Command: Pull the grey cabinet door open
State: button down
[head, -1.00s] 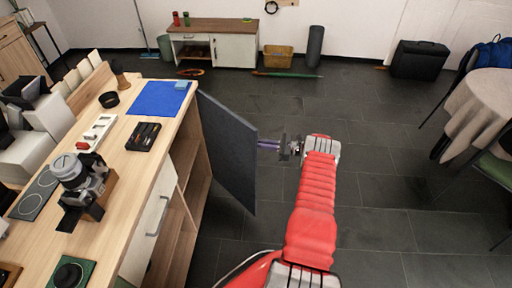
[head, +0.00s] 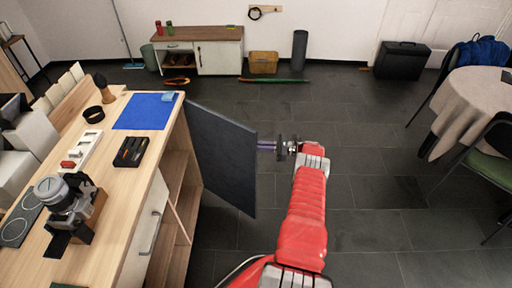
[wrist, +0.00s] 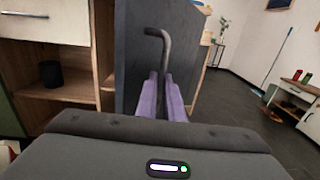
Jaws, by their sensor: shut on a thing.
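The grey cabinet door (head: 222,160) stands swung out from the wooden counter in the head view, with open shelves showing behind it. In the wrist view the door (wrist: 133,62) fills the upper middle, and its grey bar handle (wrist: 166,50) runs down between my finger pads. My gripper (wrist: 162,90) has purple fingers shut on the handle, whose bent upper end sticks out above them. In the head view my gripper (head: 266,145) reaches the door's outer face from the right; the handle is hidden there.
The wooden counter (head: 112,161) on the left carries a camera-like device (head: 68,203), a blue mat (head: 146,111) and a black tray (head: 131,151). A round table (head: 487,100) with a chair stands at the right. The tiled floor right of the door is clear.

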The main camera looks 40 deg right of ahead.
jog(key=shift+w+a+r, duration=0.1)
jog(key=shift+w+r, duration=0.1)
jog(key=shift+w, duration=0.05)
jog(key=c, duration=2.2)
grip_release()
jog(key=shift+f, duration=0.1)
jog(key=o, duration=0.3)
jog(key=shift+s, duration=0.2)
